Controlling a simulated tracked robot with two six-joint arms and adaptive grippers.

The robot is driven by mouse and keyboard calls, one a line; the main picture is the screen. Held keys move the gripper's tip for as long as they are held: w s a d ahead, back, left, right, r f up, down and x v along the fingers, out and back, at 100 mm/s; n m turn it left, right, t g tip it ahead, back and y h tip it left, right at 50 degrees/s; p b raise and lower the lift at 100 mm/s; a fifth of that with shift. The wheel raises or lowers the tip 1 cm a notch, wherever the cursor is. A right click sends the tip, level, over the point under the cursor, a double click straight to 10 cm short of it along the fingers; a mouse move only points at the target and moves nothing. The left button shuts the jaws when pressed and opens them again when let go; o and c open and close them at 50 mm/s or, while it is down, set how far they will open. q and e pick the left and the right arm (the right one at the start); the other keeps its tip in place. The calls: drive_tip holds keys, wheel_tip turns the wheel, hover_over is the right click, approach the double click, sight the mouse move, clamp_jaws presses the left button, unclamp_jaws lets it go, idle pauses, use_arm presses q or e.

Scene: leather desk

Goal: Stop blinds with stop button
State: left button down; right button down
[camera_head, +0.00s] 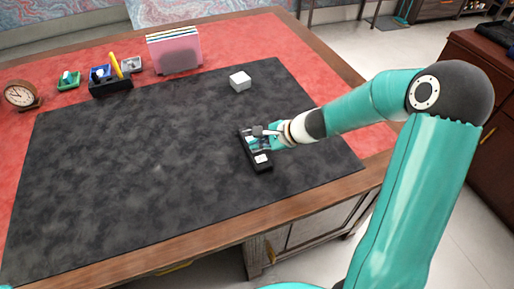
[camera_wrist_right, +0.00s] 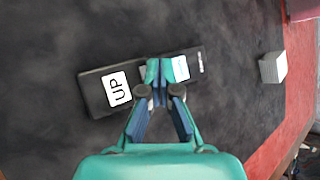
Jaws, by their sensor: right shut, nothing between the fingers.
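The blinds control is a slim black remote (camera_head: 266,168) lying on the dark desk mat in the head view. In the right wrist view the remote (camera_wrist_right: 95,98) runs slantwise, with a white button marked UP (camera_wrist_right: 117,89) at its left. Another white button (camera_wrist_right: 180,68) shows partly, right of my fingertips. The middle button is mostly hidden behind my fingers, so its label cannot be read. My right gripper (camera_wrist_right: 160,72) is shut and empty, its tips over the middle of the remote; I cannot tell whether they touch it. The right gripper (camera_head: 262,133) also shows in the head view. My left gripper is out of view.
A white cube (camera_head: 240,82) stands on the mat behind the remote. A clock (camera_head: 20,95), a pen holder (camera_head: 110,87), small trays and a file rack (camera_head: 174,52) line the back. The mat's left side is clear.

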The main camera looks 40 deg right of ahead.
idle(0.4)
drive_tip(key=shift+r+p, duration=0.7)
drive_tip(key=shift+r, duration=0.1)
drive_tip(key=shift+r+p, duration=2.1)
drive_tip(key=shift+r, duration=0.4)
